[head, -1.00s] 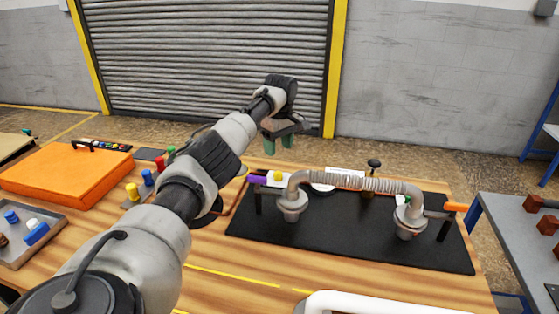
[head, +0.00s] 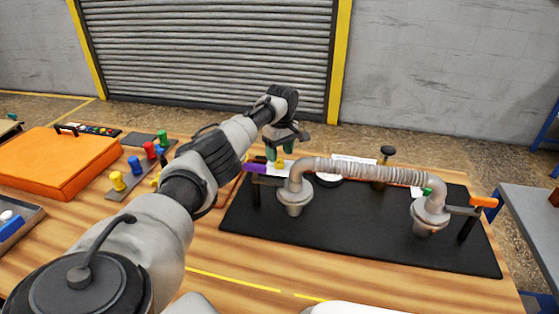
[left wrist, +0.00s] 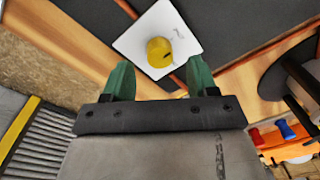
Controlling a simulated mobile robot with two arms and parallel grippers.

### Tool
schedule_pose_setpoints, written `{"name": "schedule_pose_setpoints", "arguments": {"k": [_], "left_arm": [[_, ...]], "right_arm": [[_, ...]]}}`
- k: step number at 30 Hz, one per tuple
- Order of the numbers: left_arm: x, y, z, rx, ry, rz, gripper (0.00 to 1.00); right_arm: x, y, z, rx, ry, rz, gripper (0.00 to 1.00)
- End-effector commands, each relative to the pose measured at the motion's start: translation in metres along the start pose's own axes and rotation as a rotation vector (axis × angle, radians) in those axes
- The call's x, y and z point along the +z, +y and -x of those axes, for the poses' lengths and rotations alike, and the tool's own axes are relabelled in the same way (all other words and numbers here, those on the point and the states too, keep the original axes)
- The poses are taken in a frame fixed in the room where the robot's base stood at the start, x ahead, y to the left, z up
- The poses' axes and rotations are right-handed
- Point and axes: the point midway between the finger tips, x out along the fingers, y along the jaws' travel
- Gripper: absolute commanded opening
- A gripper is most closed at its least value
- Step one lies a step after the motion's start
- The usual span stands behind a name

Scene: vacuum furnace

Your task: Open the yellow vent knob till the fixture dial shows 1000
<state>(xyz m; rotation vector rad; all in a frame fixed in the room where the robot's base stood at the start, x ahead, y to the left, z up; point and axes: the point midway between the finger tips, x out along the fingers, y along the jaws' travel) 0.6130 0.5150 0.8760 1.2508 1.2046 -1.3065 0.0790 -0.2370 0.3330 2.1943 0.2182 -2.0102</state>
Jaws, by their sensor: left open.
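The yellow vent knob (left wrist: 159,51) sits on a white square plate (left wrist: 138,40) in the left wrist view. In the head view the knob (head: 280,164) shows small, just behind the left end of the bent pipe. My left gripper (head: 280,152) is open, its green fingers pointing down at the knob. In the left wrist view its fingertips (left wrist: 159,74) are spread on either side, with the knob beyond them and nothing held. A round white face (head: 329,181), perhaps the fixture dial, is partly hidden behind the pipe; its reading is not legible. My right gripper is not in view.
The ribbed grey pipe (head: 372,174) arches over the black mat (head: 350,224) close to my left gripper. A purple handle (head: 268,168) and an orange handle (head: 484,201) flank it. A dark knob (head: 386,153) stands behind. Colored pegs (head: 134,165) and an orange case (head: 56,163) lie left.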

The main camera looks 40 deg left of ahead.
Motion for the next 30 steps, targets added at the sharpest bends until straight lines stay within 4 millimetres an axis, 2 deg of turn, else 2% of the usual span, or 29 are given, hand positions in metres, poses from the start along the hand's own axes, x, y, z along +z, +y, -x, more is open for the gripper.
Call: {"name": "schedule_pose_setpoints", "arguments": {"k": [1,6,17,27,30], "left_arm": [[0.000,0.000,-0.009,-0.002,0.000,0.000,0.58],[0.001,0.000,-0.027,-0.001,-0.001,0.000,0.58],[0.000,0.000,-0.032,0.001,0.000,-0.001,0.58],[0.000,0.000,-0.031,0.001,0.000,0.000,0.09],[0.000,0.000,-0.031,0.001,0.000,-0.002,0.09]], "right_arm": [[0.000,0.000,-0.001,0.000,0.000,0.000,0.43],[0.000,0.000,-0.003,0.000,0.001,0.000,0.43],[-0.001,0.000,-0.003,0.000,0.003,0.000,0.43],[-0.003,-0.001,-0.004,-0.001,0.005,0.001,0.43],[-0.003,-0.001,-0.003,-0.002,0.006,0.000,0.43]]}}
